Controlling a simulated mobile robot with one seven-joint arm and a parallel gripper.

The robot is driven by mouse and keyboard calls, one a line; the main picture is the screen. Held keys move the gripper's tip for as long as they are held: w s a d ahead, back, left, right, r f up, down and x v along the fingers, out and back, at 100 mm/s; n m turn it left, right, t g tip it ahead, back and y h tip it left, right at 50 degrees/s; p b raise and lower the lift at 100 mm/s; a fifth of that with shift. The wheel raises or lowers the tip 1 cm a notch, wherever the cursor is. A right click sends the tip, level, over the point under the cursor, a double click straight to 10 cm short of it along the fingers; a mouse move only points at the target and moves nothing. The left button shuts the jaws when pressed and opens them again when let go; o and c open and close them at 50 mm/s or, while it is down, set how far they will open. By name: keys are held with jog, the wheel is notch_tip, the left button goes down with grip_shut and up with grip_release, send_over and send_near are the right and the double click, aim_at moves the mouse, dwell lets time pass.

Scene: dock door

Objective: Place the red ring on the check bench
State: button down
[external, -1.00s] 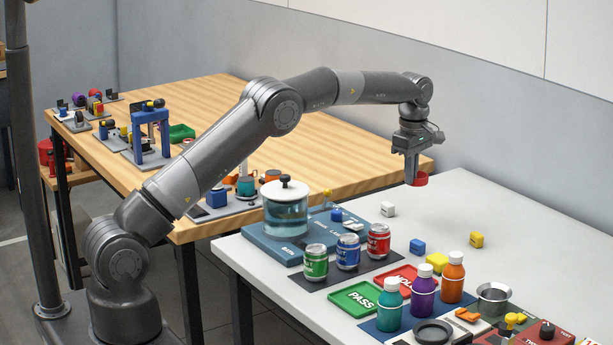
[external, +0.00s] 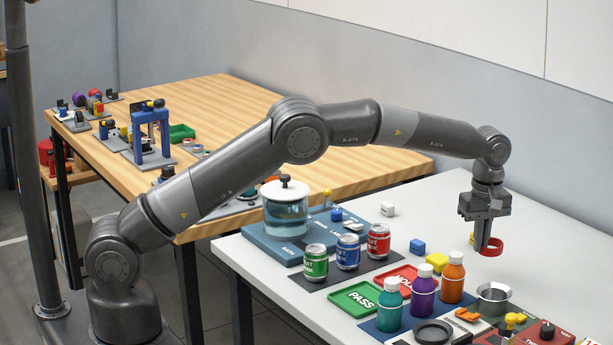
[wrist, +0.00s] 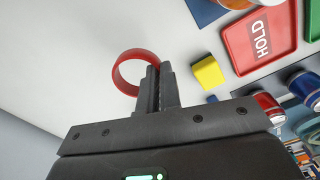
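The red ring (external: 495,250) is held at the tips of my gripper (external: 482,244), over the white bench (external: 435,205) on its far right side. In the wrist view the two fingers of my gripper (wrist: 157,80) are closed on one side of the red ring (wrist: 117,72), and the rest of the ring sticks out to the left. The bench surface (wrist: 60,60) under it looks bare. I cannot tell exactly how high the ring is above the bench.
A yellow block (external: 437,261) and a blue block (external: 417,246) lie left of my gripper. Bottles, including an orange one (external: 453,281), and a metal cup (external: 493,297) stand nearer the front. The red HOLD tray (wrist: 262,36) shows in the wrist view. Bench behind is clear.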

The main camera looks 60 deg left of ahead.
aim_at(476, 278)
jog(key=shift+f, duration=3)
jog(key=shift+f, duration=0.1)
jog(key=c, duration=1.6)
grip_release()
